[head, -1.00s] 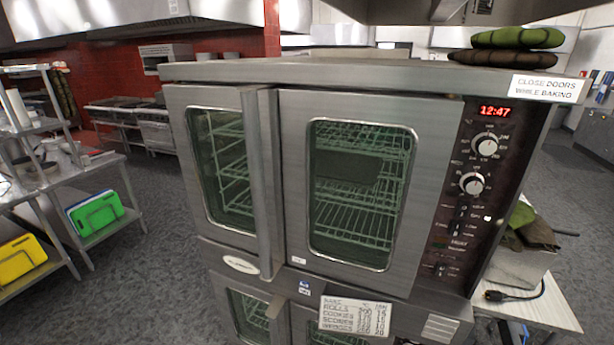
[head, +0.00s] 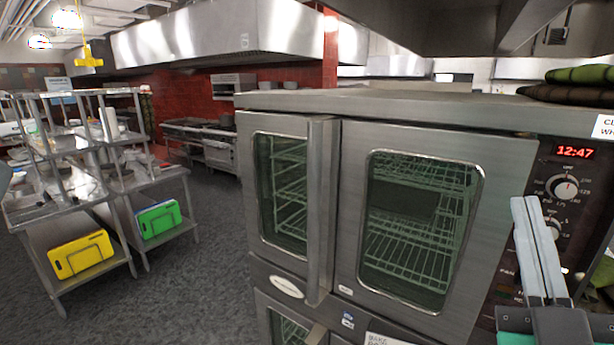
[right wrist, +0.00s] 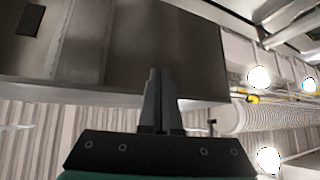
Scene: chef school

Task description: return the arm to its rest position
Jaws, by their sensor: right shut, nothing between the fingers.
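My right gripper (head: 531,205) is in the lower right of the head view, pointing up in front of the oven's control panel (head: 566,190). Its two fingers lie together with nothing between them. In the right wrist view the shut fingers (right wrist: 160,76) point at the metal hood and the ceiling. I cannot tell from the pictures whether the fingers touch the panel. My left gripper is not in view.
A steel double-door oven (head: 340,130) stands ahead with its doors shut. Folded green cloths (head: 580,80) lie on top at the right. At the left is a steel rack with a yellow board (head: 80,254) and a green board (head: 160,219). Grey floor between is clear.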

